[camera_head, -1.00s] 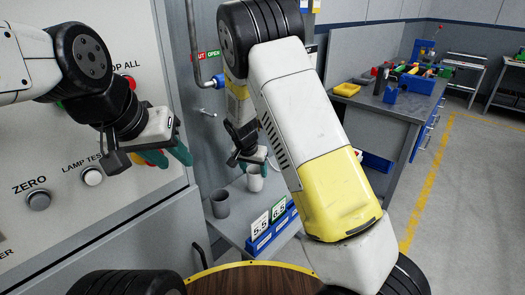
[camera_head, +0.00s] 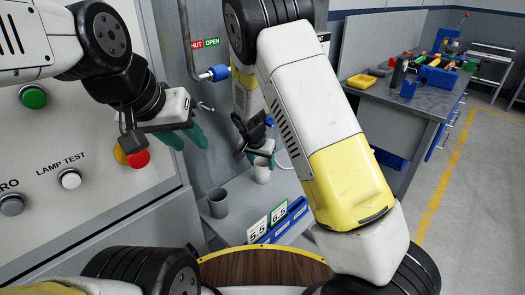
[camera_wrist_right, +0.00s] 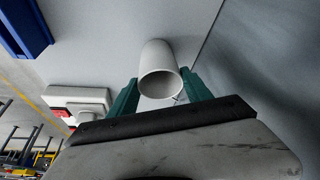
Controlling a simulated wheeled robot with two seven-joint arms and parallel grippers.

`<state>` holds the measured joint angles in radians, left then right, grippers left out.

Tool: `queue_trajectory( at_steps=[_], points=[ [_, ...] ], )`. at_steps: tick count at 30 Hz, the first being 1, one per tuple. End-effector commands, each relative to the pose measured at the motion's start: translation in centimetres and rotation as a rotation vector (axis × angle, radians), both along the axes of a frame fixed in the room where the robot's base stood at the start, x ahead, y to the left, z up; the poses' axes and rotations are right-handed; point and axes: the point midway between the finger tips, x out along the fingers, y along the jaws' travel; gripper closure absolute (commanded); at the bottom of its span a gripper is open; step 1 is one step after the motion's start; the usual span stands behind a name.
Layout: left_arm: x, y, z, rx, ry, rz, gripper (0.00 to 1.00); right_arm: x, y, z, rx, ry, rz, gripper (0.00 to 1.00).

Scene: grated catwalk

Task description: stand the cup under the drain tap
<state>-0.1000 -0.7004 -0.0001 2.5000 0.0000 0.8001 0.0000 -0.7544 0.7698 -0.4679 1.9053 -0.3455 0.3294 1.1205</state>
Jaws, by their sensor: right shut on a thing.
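My right gripper (camera_head: 260,155) is shut on a white cup (camera_head: 262,174), above the back of the grey shelf. In the right wrist view the cup (camera_wrist_right: 157,68) sits between the two green fingers, its open rim facing the camera. Whether its base touches anything is unclear. A pipe with a blue fitting (camera_head: 216,73) runs down the grey wall beside a SHUT/OPEN label (camera_head: 205,43); a small metal handle (camera_head: 206,106) shows below. I cannot tell which part is the drain tap's outlet. My left gripper (camera_head: 185,137) is empty and open in front of the button panel.
A grey cup (camera_head: 218,203) stands on the shelf (camera_head: 235,228), left of the white cup. The button panel (camera_head: 90,110) is close to my left arm. A workbench (camera_head: 420,103) with tools stands right.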

Motion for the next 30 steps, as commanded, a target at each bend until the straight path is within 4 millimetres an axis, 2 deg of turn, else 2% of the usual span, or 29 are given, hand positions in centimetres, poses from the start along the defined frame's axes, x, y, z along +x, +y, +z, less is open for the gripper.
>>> queue_trajectory(
  at_steps=[1, 2, 4, 5, 16, 24, 30],
  points=[
    [0.0, 0.0, 0.0, 0.0, 0.0, 0.0, 0.64, 0.0, 0.0, -0.2, -0.001, 0.001, 0.001, 1.0],
    [0.0, 0.0, 0.0, 0.0, 0.0, 0.0, 0.64, 0.0, 0.0, -0.2, -0.001, 0.0, 0.0, 0.37],
    [0.0, 0.0, 0.0, 0.0, 0.0, 0.0, 0.64, 0.0, 0.0, -0.1, 0.0, 0.0, 0.0, 0.23],
    [0.0, 0.0, 0.0, 0.0, 0.0, 0.0, 0.64, 0.0, 0.0, -0.1, 0.0, 0.0, 0.0, 0.21],
    [0.0, 0.0, 0.0, 0.0, 0.0, 0.0, 0.64, 0.0, 0.1, 0.4, 0.001, -0.002, 0.001, 0.21],
    [0.0, 0.0, 0.0, 0.0, 0.0, 0.0, 0.64, -1.6, 0.8, 4.5, 0.003, -0.003, 0.001, 0.21],
    [0.0, 0.0, 0.0, 0.0, 0.0, 0.0, 0.64, -2.5, 1.1, 6.6, 0.001, 0.0, 0.0, 0.21]
  ],
)
